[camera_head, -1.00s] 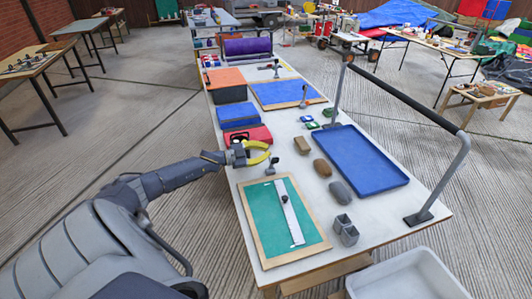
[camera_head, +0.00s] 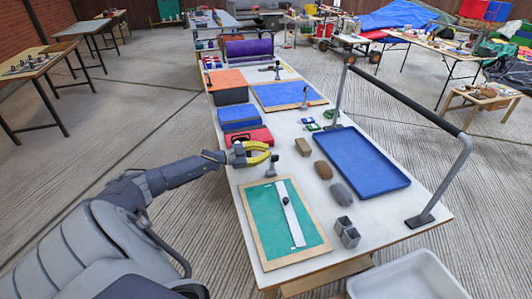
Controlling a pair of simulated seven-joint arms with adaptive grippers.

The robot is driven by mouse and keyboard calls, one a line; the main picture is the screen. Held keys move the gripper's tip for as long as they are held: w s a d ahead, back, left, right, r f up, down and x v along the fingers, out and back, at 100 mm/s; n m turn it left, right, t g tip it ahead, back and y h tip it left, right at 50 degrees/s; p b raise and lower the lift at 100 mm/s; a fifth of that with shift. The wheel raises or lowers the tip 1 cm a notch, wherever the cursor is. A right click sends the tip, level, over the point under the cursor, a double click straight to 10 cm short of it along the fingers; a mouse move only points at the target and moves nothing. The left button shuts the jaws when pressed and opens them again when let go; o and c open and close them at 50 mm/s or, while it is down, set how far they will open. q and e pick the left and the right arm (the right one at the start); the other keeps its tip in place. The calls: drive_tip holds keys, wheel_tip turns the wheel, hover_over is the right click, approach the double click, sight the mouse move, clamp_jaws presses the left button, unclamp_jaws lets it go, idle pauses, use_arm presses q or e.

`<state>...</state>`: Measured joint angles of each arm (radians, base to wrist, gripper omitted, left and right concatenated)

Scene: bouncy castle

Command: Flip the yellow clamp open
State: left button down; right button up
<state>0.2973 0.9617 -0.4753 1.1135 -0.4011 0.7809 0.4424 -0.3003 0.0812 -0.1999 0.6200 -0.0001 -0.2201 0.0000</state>
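My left gripper (camera_head: 268,151) has two curved yellow fingers. It is above the table's left side, just beyond the green board. Its fingers look apart, with nothing visible between them. A small dark upright clamp (camera_head: 272,166) stands right below the fingertips, near the top edge of the wood-framed green board (camera_head: 265,222). I cannot tell whether the fingers touch it, and its upper part is close to or behind them. No yellow colour shows clearly on the clamp itself. My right gripper is out of view.
A red case (camera_head: 250,136) and a blue box (camera_head: 238,116) lie close behind my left gripper. Brown and grey blocks (camera_head: 323,170), a blue tray (camera_head: 362,165) and grey cups (camera_head: 344,226) are to the right. A black rail (camera_head: 403,101) spans the table's right edge.

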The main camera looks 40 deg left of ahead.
use_arm(q)
drive_tip(key=shift+w+a+f+n, duration=0.1)
drive_tip(key=shift+a+n, duration=0.1)
drive_tip(key=shift+n, duration=0.1)
idle(1.3)
idle(0.5)
